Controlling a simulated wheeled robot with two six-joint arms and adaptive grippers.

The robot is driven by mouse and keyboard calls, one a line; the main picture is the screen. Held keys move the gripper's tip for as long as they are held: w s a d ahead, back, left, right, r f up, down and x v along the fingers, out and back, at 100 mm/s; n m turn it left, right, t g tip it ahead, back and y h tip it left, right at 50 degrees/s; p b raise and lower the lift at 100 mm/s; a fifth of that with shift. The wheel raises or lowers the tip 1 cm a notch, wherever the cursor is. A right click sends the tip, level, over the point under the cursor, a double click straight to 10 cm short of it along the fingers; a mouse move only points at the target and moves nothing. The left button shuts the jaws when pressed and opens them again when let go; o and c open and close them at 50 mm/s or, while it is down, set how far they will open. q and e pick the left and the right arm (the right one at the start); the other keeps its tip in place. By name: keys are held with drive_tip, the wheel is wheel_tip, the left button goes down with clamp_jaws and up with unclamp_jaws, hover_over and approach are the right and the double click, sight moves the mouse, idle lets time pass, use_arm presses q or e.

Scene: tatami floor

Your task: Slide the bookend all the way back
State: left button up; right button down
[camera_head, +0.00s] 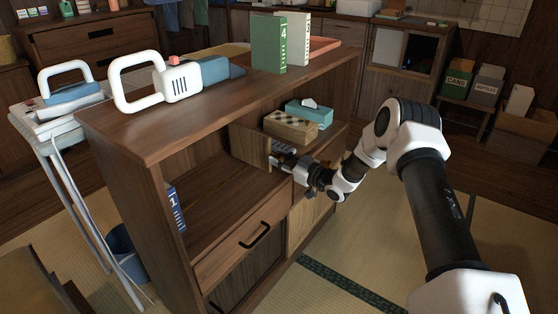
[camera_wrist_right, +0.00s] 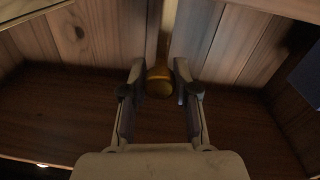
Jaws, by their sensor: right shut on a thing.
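The bookend (camera_head: 250,146) looks like an upright wooden panel inside the open shelf bay of the wooden cabinet. In the right wrist view its pale front edge (camera_wrist_right: 168,28) runs down to a round brass knob (camera_wrist_right: 159,82). My right gripper (camera_head: 280,161) reaches into the bay from the right, at the panel's front edge. In the right wrist view my right gripper (camera_wrist_right: 159,92) has its two fingers on either side of the knob, shut on it. The knob is hidden in the head view. My left gripper is not in view.
A blue book (camera_head: 175,208) stands at the bay's left wall. A checkered wooden box (camera_head: 290,125) and a teal tissue box (camera_head: 309,113) sit right of the panel. The cabinet top (camera_head: 215,110) is above the gripper. The shelf floor (camera_head: 225,200) left of the panel is clear.

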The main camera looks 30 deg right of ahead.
drive_tip(key=c, duration=0.8)
unclamp_jaws()
drive_tip(key=shift+a, duration=0.1)
drive_tip(key=shift+c, duration=0.2)
drive_tip(key=v, duration=1.2)
